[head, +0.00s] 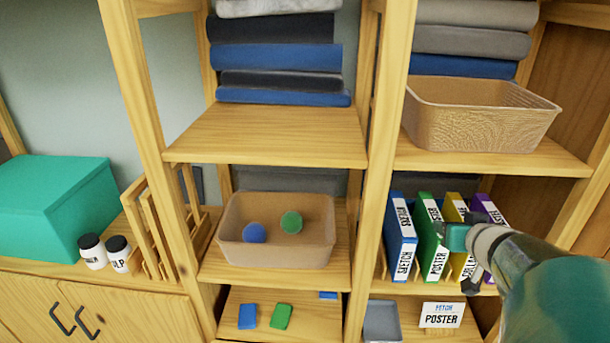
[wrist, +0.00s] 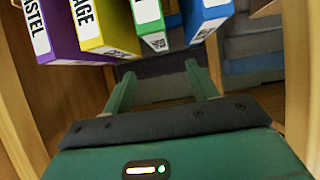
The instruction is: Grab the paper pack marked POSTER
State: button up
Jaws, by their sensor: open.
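The green paper pack marked POSTER (head: 432,243) stands upright on the right-hand shelf, between a blue pack marked SKETCH (head: 401,240) and a yellow pack (head: 458,212). My gripper (head: 458,236) is in front of the green and yellow packs and hides part of them. In the wrist view my gripper (wrist: 161,72) has its two fingers spread with nothing between them. The green pack (wrist: 145,18) shows beyond and above the fingertips, roughly in line with the gap. I cannot tell the exact distance.
A purple pack (head: 488,210) stands at the row's right end. Below is a sign (head: 440,317) reading FETCH POSTER, beside a grey tray (head: 382,322). A wicker basket (head: 480,117) sits on the shelf above. A wooden post (head: 378,190) borders the bay on the left.

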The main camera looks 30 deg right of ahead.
aim_at(435, 215)
jog(key=x, duration=1.2)
jog(key=shift+w+d+f, duration=0.15)
jog(key=shift+w+d, duration=0.1)
grip_shut()
dwell(1.1)
